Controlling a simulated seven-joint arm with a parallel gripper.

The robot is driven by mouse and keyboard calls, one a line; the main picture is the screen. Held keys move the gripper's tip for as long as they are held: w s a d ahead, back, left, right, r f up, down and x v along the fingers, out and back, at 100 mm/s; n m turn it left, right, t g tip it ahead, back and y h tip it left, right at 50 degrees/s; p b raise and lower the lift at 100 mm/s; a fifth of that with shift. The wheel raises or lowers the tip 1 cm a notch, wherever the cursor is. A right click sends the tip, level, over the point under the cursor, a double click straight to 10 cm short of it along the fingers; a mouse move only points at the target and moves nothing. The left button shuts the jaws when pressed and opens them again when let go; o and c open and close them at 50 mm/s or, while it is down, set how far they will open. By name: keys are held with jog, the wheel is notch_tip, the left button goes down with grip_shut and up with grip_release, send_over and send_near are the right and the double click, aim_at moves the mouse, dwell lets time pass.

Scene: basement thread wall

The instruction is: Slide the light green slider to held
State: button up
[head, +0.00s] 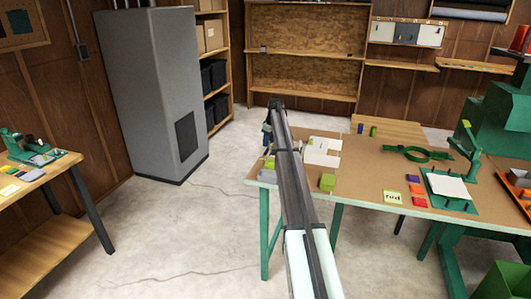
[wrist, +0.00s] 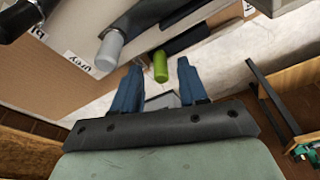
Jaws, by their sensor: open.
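The light green slider (wrist: 160,66) shows in the wrist view as a short rounded knob on the end of a dark bar. It lies between the tips of my gripper's two blue fingers (wrist: 158,76), with a gap on each side. My gripper is open and holds nothing. Whether the knob is at fingertip depth or beyond it, I cannot tell. A grey slider knob (wrist: 108,50) on a thicker dark bar sits to its left, near the left finger. In the head view, my gripper (head: 267,135) is small and partly hidden by my arm, past the table's left end.
A label reading "grey" (wrist: 80,62) is upside down beside the grey knob. A black cylinder (wrist: 18,18) is at the upper left.

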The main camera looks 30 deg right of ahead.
jog(key=shift+r, duration=2.8)
jog(key=shift+r, duration=0.1)
notch_tip(320, 180, up, 4)
jog(key=shift+f, duration=0.1)
